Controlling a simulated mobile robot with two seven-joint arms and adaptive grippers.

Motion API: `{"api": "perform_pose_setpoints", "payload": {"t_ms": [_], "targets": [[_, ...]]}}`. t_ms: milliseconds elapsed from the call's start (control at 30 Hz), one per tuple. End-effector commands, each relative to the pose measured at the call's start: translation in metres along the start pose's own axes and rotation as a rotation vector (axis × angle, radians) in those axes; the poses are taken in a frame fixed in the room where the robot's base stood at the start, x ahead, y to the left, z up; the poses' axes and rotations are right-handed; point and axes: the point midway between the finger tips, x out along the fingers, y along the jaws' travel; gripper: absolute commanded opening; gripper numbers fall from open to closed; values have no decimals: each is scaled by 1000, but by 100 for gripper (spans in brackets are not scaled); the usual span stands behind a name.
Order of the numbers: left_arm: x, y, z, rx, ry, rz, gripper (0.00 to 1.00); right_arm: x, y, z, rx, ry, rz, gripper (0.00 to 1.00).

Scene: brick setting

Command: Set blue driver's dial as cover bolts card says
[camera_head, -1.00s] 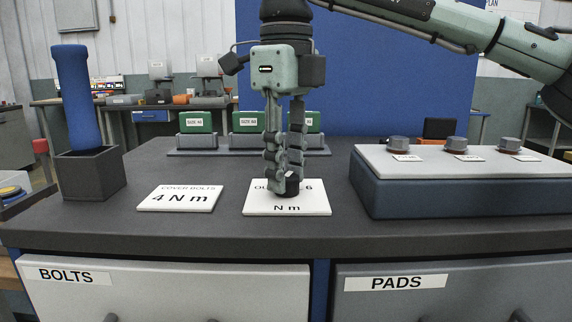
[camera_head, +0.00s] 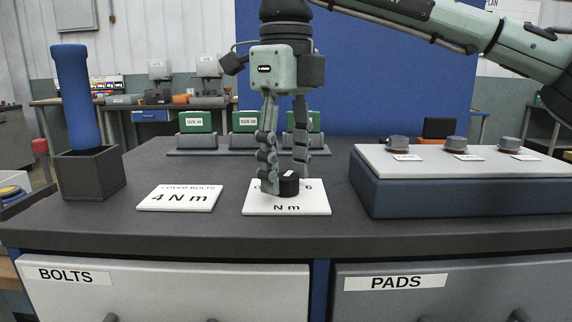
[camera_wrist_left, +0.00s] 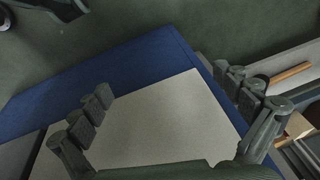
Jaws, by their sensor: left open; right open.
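The blue driver (camera_head: 77,95) stands upright, handle up, in a dark square holder (camera_head: 90,172) at the left of the bench; its lower end is hidden. The cover bolts card (camera_head: 180,198) lies flat on the bench and reads 4 N m. A second white card (camera_head: 287,208), partly covered, lies to its right. A black round piece with a white mark (camera_head: 289,186) rests on that card. My right gripper (camera_head: 286,183) points down, open, with its fingers apart around the black piece. My left gripper (camera_wrist_left: 162,86) is open and empty in the left wrist view.
A blue-grey box (camera_head: 470,190) with three grey knobs (camera_head: 456,144) stands on the right. Drawers marked BOLTS and PADS are below. Under my left gripper is a pale panel (camera_wrist_left: 165,120) with a blue edge.

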Motion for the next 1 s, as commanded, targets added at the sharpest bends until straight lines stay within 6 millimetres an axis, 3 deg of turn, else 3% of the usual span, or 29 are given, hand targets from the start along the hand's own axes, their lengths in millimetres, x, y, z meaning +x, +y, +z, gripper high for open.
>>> {"api": "perform_pose_setpoints", "payload": {"t_ms": [233,500,700,1000], "targets": [[0,-1,-2,-1,2,-1,100,-17,0,1,1,-3,-2,51],[0,0,0,0,1,-1,100,-75,0,1,3,-3,-5,51],[0,0,0,0,1,0,100,-107,0,0,2,1,-4,51],[0,0,0,0,1,0,100,-120,0,0,-1,0,0,51]]}}
